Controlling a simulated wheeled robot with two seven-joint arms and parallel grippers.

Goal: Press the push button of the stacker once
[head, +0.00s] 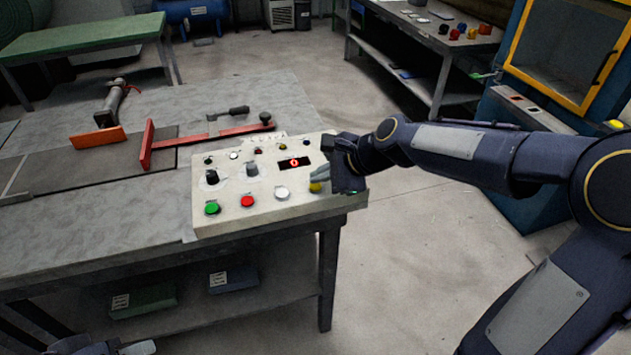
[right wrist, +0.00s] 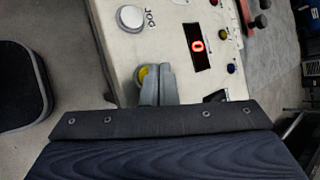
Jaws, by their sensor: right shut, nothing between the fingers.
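A pale control panel (head: 265,215) lies on the table's front right corner. Along its front are a green button (head: 212,208), a red button (head: 247,201), a white button (head: 282,193) and a yellow button (head: 315,188). My right gripper (head: 319,177) is shut and empty over the panel's right end, at the yellow button. In the right wrist view its fingers (right wrist: 157,84) partly cover the yellow button (right wrist: 143,76); I cannot tell whether they touch. The white button (right wrist: 131,17) there is labelled JOG. Part of my left gripper (head: 138,348) shows at the bottom edge.
The panel's red display (head: 294,163) reads 0, with two dark knobs (head: 252,169) beside it. Open floor (head: 440,260) lies right of the table.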

